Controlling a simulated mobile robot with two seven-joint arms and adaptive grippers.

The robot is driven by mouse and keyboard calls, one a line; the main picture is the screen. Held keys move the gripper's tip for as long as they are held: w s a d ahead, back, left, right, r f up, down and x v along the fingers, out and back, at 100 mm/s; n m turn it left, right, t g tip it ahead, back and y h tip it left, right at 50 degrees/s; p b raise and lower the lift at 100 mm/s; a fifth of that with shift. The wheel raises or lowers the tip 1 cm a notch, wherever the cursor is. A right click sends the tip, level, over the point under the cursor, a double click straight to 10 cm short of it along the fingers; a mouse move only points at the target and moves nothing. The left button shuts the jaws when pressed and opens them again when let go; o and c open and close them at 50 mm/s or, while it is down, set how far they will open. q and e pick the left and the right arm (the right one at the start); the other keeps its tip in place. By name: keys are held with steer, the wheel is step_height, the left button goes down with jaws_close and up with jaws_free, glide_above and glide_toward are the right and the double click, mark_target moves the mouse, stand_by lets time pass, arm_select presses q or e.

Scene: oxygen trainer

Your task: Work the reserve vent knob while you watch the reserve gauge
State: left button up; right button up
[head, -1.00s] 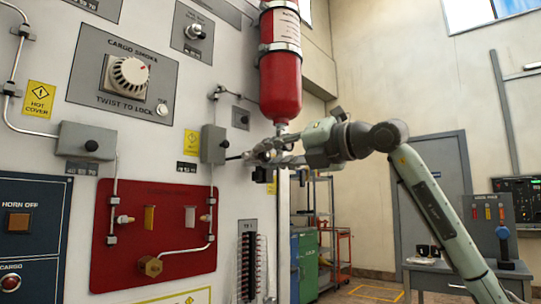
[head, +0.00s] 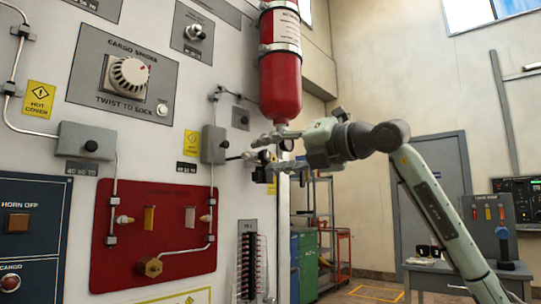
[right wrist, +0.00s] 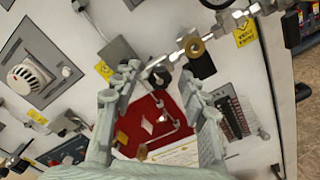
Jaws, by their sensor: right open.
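My right gripper (head: 268,155) is open, its two fingers spread one above the other below the red bottle. A dark rounded knob (head: 263,156) on a thin stem shows between the fingers, with no clear grip on it. In the right wrist view the gripper (right wrist: 150,90) has its fingers apart, with a dark round part (right wrist: 156,78) between them. A small round brass-coloured fitting, perhaps the gauge (right wrist: 195,47), sits on the metal pipe above the right finger; no reading can be made out. I cannot tell for sure which part is the reserve vent knob. My left gripper is not in view.
A red bottle (head: 281,75) hangs just above the gripper. The white wall panel carries a grey box (head: 213,144), a red plate (head: 125,260) with pipes and a large white dial (head: 129,73). A grey table (head: 455,275) stands at the right. Open floor shows behind.

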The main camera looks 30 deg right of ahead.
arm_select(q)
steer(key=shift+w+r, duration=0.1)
arm_select(e)
steer(key=v, duration=1.1)
steer(key=shift+s, duration=0.4)
steer(key=shift+d, duration=0.2)
